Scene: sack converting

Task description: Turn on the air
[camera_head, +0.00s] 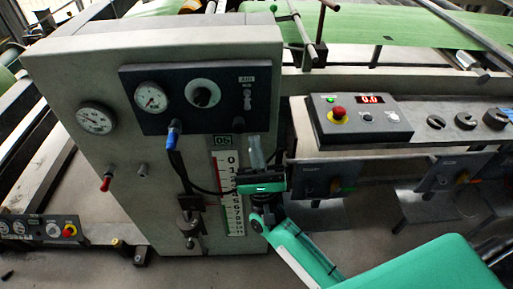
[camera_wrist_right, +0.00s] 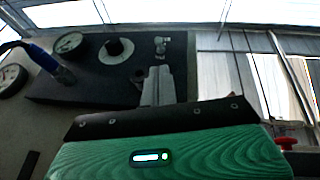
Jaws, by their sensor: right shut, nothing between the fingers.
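The air switch (camera_head: 247,97) is a small toggle under a label reading AIR, at the right end of a dark panel (camera_head: 180,117) on the grey machine cabinet. It also shows in the right wrist view (camera_wrist_right: 160,46), just beyond my fingertips. My right gripper (camera_head: 257,142) is shut and empty, its fingers pointing up below the panel's right end. In the right wrist view its fingers (camera_wrist_right: 158,75) stand below the switch, apart from it as far as I can see. The toggle's exact position is too small to tell. My left gripper is not in view.
A round gauge (camera_head: 150,97) and a black knob (camera_head: 203,94) sit left of the switch. A blue-ended hose (camera_head: 172,135) hangs below the panel. A control box (camera_head: 360,118) with a red button (camera_head: 339,112) stands to the right. A numbered scale (camera_head: 229,195) is beside my gripper.

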